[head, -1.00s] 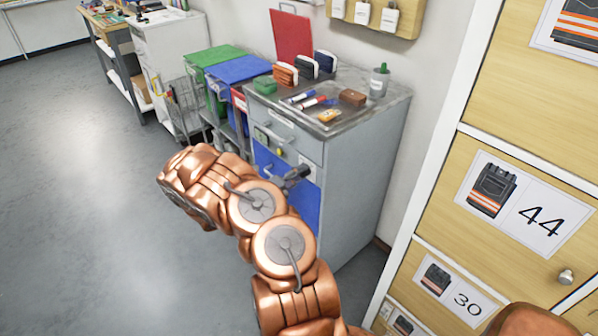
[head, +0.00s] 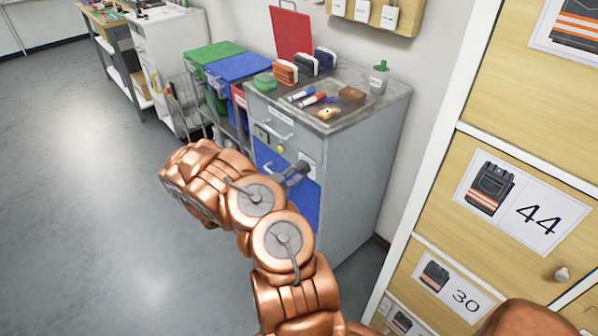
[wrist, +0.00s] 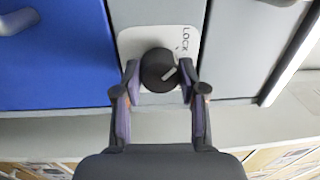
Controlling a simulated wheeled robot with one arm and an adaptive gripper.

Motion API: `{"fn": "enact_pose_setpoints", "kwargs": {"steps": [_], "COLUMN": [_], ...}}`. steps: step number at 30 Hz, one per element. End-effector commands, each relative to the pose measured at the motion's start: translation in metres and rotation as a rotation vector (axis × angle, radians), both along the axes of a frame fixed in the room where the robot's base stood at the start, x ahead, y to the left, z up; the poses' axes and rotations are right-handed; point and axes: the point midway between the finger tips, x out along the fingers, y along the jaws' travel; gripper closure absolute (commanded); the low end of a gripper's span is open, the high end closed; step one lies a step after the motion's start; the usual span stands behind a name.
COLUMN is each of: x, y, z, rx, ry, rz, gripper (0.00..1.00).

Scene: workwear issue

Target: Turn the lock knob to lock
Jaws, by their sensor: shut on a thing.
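The lock knob (wrist: 153,72) is round and black with a pale pointer line. It sits on a light plate (wrist: 133,42) marked LOCK in the wrist view. The pointer line slants up to the right, below the LOCK lettering and a small tick mark. My gripper (wrist: 158,69) is shut on the knob, one finger at each side. In the head view my gripper (head: 294,175) is at the front of the grey cabinet (head: 350,165), by its blue door (head: 268,160). The knob is hidden there.
The cabinet top holds markers, a brown box (head: 352,95), a green-topped bottle (head: 379,78) and several pouches. A drawer handle (head: 273,131) is above my gripper. Wooden lockers (head: 520,200) stand close on the right. The floor (head: 80,200) at left is clear.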

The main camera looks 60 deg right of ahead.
Motion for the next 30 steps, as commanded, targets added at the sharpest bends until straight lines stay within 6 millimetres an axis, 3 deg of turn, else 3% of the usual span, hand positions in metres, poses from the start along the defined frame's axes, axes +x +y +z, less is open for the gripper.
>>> {"fn": "enact_pose_setpoints", "kwargs": {"steps": [1,2,9,20,30], "x": [0.0,0.0,0.0,0.001,0.013], "y": [0.0,0.0,0.0,0.002,0.042], "z": [0.0,0.0,0.0,0.0,-0.002], "rx": [0.0,0.0,0.0,0.0,-0.001], "ry": [0.001,0.001,0.0,0.0,0.001], "rz": [0.001,0.0,0.0,0.0,0.004], "gripper": [0.94,0.58,0.34,0.34,0.34]}}
